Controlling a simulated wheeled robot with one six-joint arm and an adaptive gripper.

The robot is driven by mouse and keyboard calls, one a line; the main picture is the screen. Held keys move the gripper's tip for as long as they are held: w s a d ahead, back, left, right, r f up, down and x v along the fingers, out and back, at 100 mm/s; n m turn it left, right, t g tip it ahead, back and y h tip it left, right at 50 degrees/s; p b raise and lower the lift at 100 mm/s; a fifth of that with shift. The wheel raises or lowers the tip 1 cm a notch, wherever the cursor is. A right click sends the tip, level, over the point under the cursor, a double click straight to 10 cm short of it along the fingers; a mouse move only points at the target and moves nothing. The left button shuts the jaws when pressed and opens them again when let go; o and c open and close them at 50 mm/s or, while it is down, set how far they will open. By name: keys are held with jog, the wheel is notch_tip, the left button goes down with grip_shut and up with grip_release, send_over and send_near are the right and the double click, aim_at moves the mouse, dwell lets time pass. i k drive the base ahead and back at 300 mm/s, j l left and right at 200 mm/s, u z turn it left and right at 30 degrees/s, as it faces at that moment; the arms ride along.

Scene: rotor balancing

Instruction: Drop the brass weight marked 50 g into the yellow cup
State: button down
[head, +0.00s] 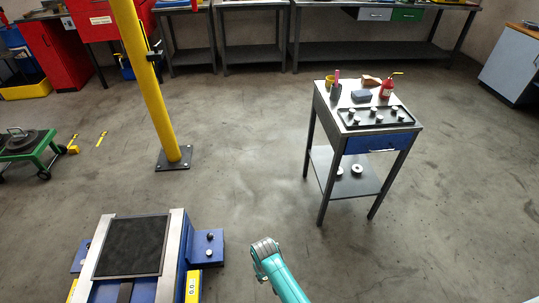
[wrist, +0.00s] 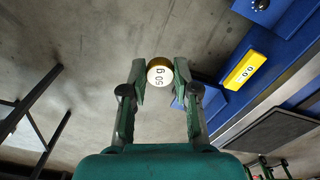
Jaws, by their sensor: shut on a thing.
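My gripper (wrist: 160,78) is shut on a small round brass weight (wrist: 159,72) in the wrist view. The weight's pale top face reads "50 g", and its brass rim shows between the two fingertips. The weight is held above the grey floor, clear of any surface. In the head view my teal arm reaches in from the bottom, but the fingers and the weight cannot be made out there. A small yellow cup (head: 329,79) stands at the back left of the steel cart's top, well away from my arm and partly hidden by a dark pen holder.
The cart (head: 321,97) carries a black tray (head: 350,124) of several weights, a red bottle (head: 386,88) and a blue block (head: 361,96). A blue machine (head: 209,244) with a yellow display (wrist: 245,70) stands left of my arm. A yellow post (head: 150,85) rises behind. Floor between is clear.

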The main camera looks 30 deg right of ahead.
aim_at(330, 85)
jog(key=i+l+u, duration=0.25)
jog(key=l, duration=0.3)
jog(key=i+l+u, duration=0.2)
jog(key=l, duration=0.35)
jog(key=l+u, duration=0.25)
jog(key=l, duration=0.35)
jog(key=l+u, duration=0.2)
jog(key=l, duration=0.45)
jog(key=i, duration=0.05)
